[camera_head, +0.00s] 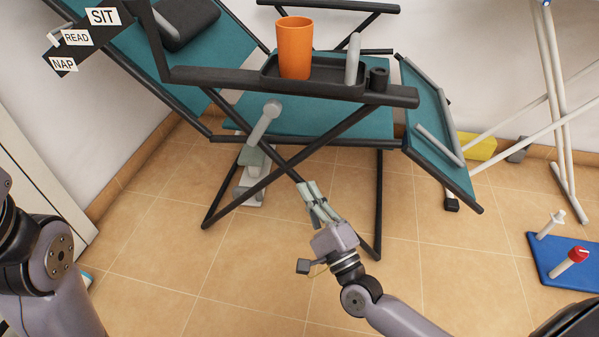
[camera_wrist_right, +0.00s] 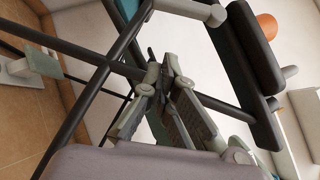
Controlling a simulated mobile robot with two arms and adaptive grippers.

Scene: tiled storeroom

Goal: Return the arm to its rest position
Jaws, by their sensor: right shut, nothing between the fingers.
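My right gripper (camera_head: 318,204) is shut and empty in the head view, in front of the lower crossed legs of a teal folding lounge chair (camera_head: 262,113). Its arm comes in from the bottom right. In the right wrist view the gripper's fingers (camera_wrist_right: 163,82) meet close to the chair's dark frame bars (camera_wrist_right: 98,68); I cannot tell whether they touch. My left arm shows only as a part at the left edge of the head view; the left gripper is out of the picture.
An orange cup (camera_head: 295,48) stands in the black tray (camera_head: 325,86) on the chair's armrest. A sign (camera_head: 80,36) reads SIT, READ, NAP. A blue board (camera_head: 567,262) with pegs lies at the right, near white rack legs (camera_head: 552,90).

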